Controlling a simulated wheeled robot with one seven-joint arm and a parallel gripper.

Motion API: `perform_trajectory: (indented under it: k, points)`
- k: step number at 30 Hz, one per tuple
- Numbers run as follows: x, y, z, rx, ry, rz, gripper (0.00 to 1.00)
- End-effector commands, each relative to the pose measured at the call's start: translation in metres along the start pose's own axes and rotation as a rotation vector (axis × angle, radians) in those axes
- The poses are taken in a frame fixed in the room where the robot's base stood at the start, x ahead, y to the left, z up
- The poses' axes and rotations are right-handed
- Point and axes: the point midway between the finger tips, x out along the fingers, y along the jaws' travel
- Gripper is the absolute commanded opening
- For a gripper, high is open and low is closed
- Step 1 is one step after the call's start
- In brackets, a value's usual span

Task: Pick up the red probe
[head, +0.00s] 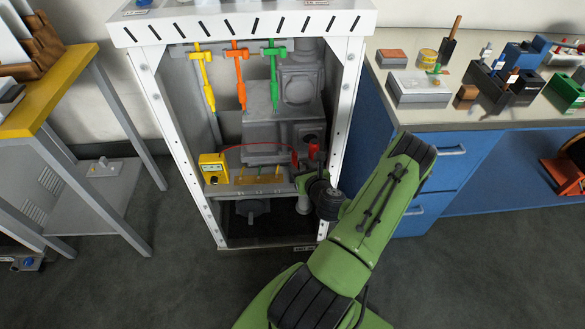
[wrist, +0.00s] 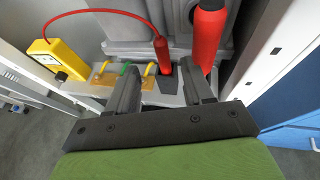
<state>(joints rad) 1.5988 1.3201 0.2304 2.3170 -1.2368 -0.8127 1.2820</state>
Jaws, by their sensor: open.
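The red probe (wrist: 163,55) stands roughly upright in the wrist view, with a thin red cable running from its top to a yellow meter (wrist: 57,58). Its lower end meets a dark block. In the head view the probe (head: 294,158) shows small inside the white cabinet, just beyond my gripper. My gripper (wrist: 160,72) is open and empty. In the wrist view the probe appears between its two fingers, nearer the right one; I cannot tell whether it touches. In the head view the arm partly hides my gripper (head: 302,174).
A thicker red cylinder (wrist: 208,38) stands close beside the right finger. The cabinet's white right post (head: 345,125) is near my wrist. Yellow, orange and green tools (head: 239,80) hang above. A blue workbench (head: 450,160) stands right.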

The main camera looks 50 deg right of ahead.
Motion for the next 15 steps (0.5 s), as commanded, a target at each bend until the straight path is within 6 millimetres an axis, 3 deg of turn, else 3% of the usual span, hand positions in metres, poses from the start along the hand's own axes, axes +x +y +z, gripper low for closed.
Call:
perform_trajectory:
  k: [3,8,15]
  points:
    - [0.024,0.0,0.002,-0.007,-0.004,0.001,0.51]
    - [0.041,0.0,0.002,-0.004,-0.003,0.001,0.51]
    - [0.082,-0.002,0.001,-0.004,-0.004,0.002,0.51]
